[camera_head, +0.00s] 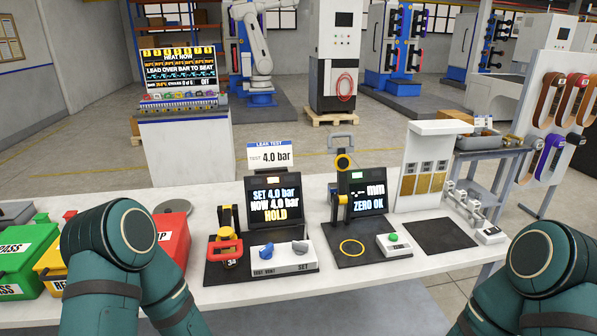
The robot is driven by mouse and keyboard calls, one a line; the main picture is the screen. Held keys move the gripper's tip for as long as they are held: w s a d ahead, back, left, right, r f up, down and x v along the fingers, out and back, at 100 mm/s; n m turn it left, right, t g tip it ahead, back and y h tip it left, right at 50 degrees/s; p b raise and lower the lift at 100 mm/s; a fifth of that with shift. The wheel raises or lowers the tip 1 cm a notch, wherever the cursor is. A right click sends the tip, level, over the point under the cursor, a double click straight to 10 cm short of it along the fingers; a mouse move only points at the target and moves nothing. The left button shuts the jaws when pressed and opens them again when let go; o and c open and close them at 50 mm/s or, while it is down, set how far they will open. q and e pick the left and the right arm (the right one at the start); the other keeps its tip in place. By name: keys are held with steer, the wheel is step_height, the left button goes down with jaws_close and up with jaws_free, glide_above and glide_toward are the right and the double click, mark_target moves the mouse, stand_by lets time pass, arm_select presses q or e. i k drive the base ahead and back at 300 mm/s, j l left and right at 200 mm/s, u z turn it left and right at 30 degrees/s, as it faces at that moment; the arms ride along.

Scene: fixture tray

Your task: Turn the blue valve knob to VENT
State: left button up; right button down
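The blue valve knob (266,251) sits on the left of a pale control box (284,261) on the leak test station. Small lettering below the knob seems to read TEST and VENT; which mark the knob points to is too small to tell. A grey knob (300,247) is at its right, above the word SET. The station's screen (275,202) reads SET 4.0 bar, NOW 4.0 bar, HOLD. Parts of my two teal arms show at lower left and lower right. Neither gripper is in view.
A red and yellow clamp (225,247) stands close left of the control box. A gauge station (365,246) with a green button stands to its right. Green, yellow and red bins (172,236) are at the left, partly behind my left arm. Bare white bench shows along the front edge.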

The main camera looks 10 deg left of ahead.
mark_target(266, 252)
steer(key=j+z, duration=0.1)
steer(key=j, duration=0.4)
steer(key=k+j+z, duration=0.1)
steer(key=j, duration=0.35)
steer(key=k+j+z, duration=0.1)
steer(key=j, duration=0.85)
steer(key=k+j+z, duration=0.15)
steer(key=j, duration=0.3)
